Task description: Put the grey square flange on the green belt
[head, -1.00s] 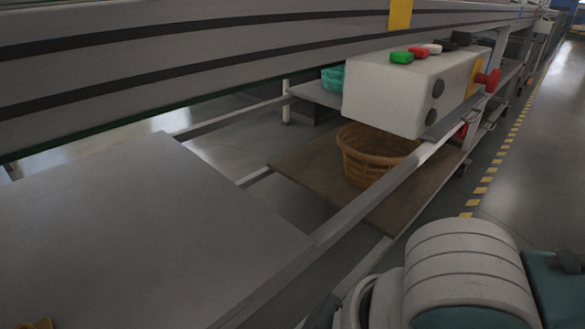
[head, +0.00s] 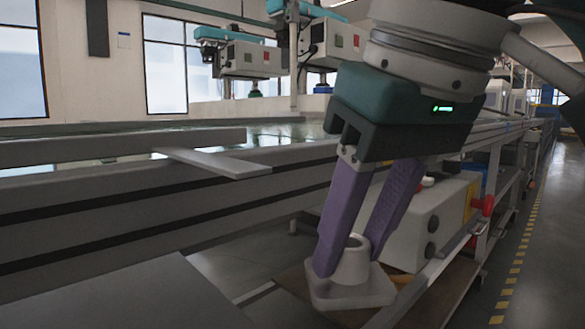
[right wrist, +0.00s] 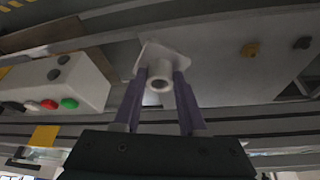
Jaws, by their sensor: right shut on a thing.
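The grey square flange (head: 348,292) has a square plate and a round collar. My right gripper (head: 350,257) is shut on its collar, with one purple finger on each side and the plate below the fingertips. In the right wrist view the flange (right wrist: 157,53) sits between the fingertips of my right gripper (right wrist: 159,84). The green belt (head: 285,131) shows as a shiny greenish strip behind the conveyor's grey side rail. The flange hangs lower than the belt, on the near side of the rail. My left gripper is not in view.
A flat grey bar (head: 213,161) lies across the rail. A control box (head: 438,212) with coloured buttons stands behind the gripper. A grey tabletop (head: 150,297) is at lower left.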

